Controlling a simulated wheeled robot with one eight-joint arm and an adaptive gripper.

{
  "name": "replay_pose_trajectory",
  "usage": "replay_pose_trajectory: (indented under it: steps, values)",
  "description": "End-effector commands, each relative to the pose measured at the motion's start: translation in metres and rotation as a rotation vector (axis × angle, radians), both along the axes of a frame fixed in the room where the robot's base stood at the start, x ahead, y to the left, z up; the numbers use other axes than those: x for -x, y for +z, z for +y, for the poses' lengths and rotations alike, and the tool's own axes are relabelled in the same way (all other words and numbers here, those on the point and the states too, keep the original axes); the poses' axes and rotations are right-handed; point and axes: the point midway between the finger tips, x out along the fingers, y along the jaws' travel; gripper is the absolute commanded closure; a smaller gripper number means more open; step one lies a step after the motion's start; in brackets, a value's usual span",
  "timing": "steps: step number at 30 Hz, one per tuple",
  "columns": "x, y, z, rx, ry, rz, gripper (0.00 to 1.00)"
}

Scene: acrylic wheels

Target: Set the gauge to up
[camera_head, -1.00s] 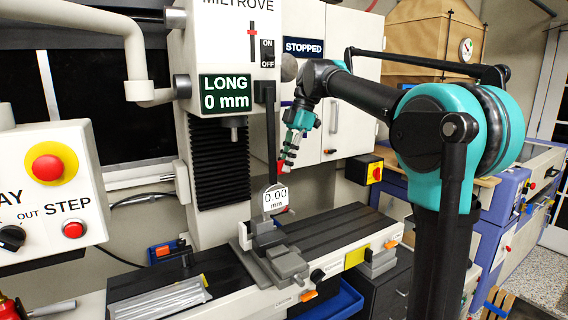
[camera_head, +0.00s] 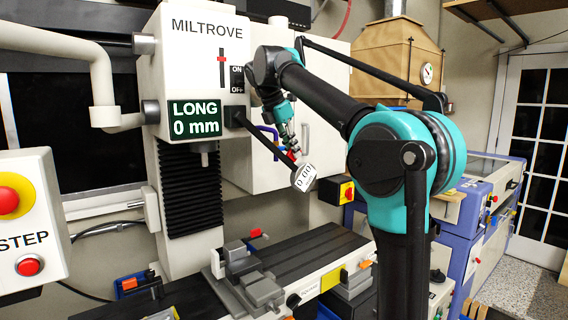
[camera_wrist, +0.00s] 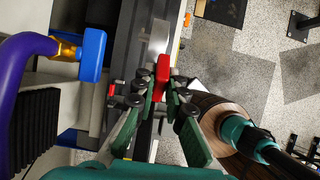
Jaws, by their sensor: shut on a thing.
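The gauge is a black arm (camera_head: 265,143) pivoted on the side of the MILTROVE machine head, with a white dial reading 0.00 (camera_head: 303,178) at its free end. It slants down and to the right, with the dial tilted. My gripper (camera_head: 292,154) is at the gauge's lower end, just above the dial. In the wrist view my gripper (camera_wrist: 160,88) is shut on a red tab (camera_wrist: 162,75), which appears to belong to the gauge. My fingers hide part of the tab.
The machine head (camera_head: 200,60) with its green LONG 0 mm display (camera_head: 195,119) stands left of the gauge. A blue-tipped purple hose (camera_wrist: 92,55) is left of my gripper in the wrist view. A vise (camera_head: 245,275) sits on the bed below.

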Motion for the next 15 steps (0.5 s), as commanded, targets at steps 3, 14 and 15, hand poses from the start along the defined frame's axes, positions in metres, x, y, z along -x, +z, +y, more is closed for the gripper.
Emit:
replay_pose_trajectory:
  steps: [3, 14, 15]
  values:
    - [-0.004, 0.014, -0.005, 0.062, 0.003, -0.043, 1.0]
    - [-0.01, 0.037, -0.013, 0.168, 0.001, -0.114, 1.0]
    - [-0.01, 0.038, -0.014, 0.172, 0.001, -0.117, 1.0]
